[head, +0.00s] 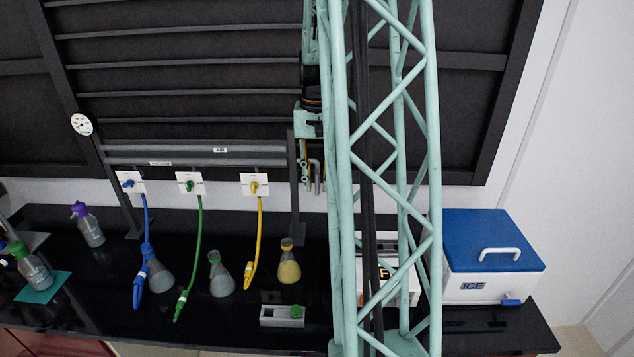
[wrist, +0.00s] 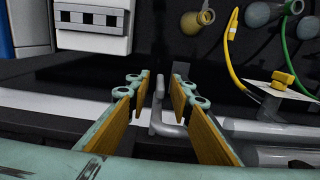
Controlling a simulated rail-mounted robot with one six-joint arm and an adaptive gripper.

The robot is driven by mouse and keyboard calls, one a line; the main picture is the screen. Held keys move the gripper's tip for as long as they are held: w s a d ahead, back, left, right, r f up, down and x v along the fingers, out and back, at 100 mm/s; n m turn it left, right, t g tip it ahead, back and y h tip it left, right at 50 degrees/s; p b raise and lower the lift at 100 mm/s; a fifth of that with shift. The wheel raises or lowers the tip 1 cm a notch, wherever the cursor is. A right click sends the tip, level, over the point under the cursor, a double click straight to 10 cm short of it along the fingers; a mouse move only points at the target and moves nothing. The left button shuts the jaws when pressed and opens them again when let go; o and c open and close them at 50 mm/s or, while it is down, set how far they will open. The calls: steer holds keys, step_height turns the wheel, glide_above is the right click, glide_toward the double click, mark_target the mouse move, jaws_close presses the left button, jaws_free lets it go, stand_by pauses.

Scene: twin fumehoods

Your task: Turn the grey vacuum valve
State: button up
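The grey vacuum valve (wrist: 166,128) shows in the wrist view as a bent grey lever at the end of a grey pipe (wrist: 265,132). My gripper (wrist: 158,85) is open, with one finger on each side of the lever. The lever stands between the fingers, and a gap shows on both sides. In the head view my gripper (head: 307,182) points down at the right end of the grey pipes. A small part of the grey lever (head: 317,171) shows there beside the green lattice column, which hides the area to its right.
Blue, green and yellow taps (head: 254,185) with hoses are left of my gripper. Several flasks (head: 289,268) stand on the black bench below. A white device (head: 401,287) and a blue-lidded ice box (head: 492,245) stand to the right. A round gauge (head: 82,124) is at far left.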

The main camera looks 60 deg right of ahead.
steer(key=shift+c, duration=0.5)
jaws_close()
steer(key=shift+s+d+f+t+y+b, duration=0.15)
steer(key=shift+t+y+b, duration=0.25)
steer(key=shift+t+b, duration=0.5)
steer(key=shift+s+t+y+b, duration=0.1)
steer(key=shift+t+y+b, duration=0.45)
steer(key=shift+b, duration=0.6)
steer(key=shift+s+d+f+t+y+b, duration=0.15)
steer(key=shift+t+y+b, duration=1.05)
steer(key=shift+t+b, duration=1.2)
steer(key=shift+s+a+f+t+y+b, duration=0.15)
steer(key=shift+t+y+b, duration=1.35)
steer(key=shift+b, duration=1.65)
steer(key=shift+d+f+t+y+b, duration=0.2)
steer(key=shift+t+y+b, duration=0.75)
steer(key=shift+t+b, duration=1.55)
steer(key=shift+b, duration=0.3)
